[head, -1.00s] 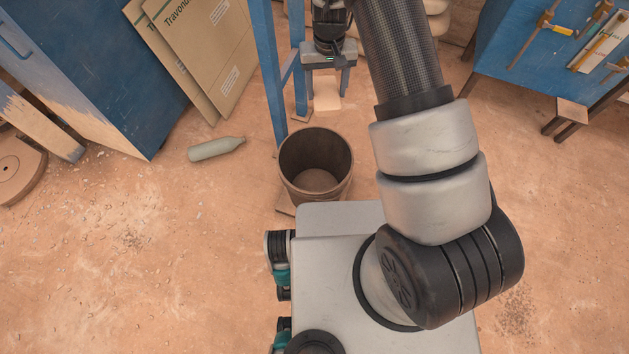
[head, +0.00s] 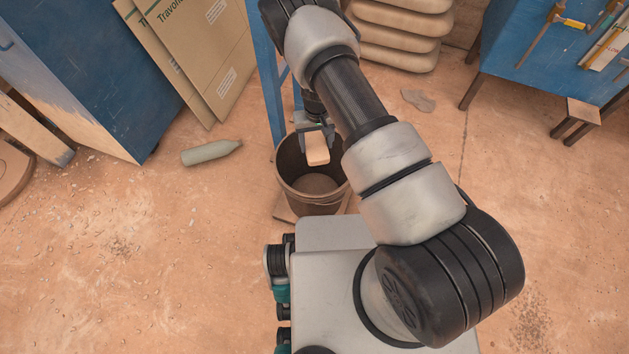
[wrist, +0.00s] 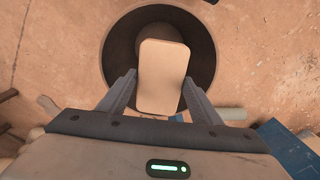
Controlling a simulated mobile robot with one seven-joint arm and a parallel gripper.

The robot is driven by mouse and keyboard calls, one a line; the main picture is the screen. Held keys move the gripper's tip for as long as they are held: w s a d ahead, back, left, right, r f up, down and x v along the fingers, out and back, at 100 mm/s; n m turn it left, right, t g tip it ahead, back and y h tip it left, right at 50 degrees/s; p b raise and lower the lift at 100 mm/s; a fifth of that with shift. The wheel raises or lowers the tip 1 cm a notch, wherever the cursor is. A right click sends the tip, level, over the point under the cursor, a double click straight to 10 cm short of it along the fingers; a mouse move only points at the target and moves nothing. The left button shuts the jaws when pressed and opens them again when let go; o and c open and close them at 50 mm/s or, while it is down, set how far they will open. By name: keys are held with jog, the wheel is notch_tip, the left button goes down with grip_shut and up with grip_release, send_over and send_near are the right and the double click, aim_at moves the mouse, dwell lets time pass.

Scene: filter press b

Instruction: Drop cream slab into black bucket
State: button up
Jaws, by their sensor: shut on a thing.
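The cream slab (head: 316,150) is a rounded block held in my gripper (head: 316,131). In the wrist view the slab (wrist: 162,75) sits between the two fingers of my gripper (wrist: 161,88), its far end sticking out past them. The black bucket (head: 317,206) is a dark round pail on the floor just in front of my base, its mouth open. In the head view the slab is over the bucket's mouth. In the wrist view the bucket's rim (wrist: 207,50) shows around the slab. The slab hides part of the bucket's inside.
A blue post (head: 267,75) stands right behind the bucket. A grey-green bottle (head: 209,152) lies on the floor to its left, near cardboard sheets (head: 190,60) and a blue cabinet (head: 92,70). Stacked cream sacks (head: 400,35) and a blue bench (head: 545,50) stand at the back right.

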jog(key=shift+f+b, duration=0.85)
jog(key=shift+f, duration=1.25)
jog(key=o, duration=1.6)
jog(key=shift+c, duration=0.2)
notch_tip(320, 180, up, 18)
jog(key=p, duration=0.3)
jog(key=shift+f+p, duration=0.25)
jog(key=shift+p, duration=0.05)
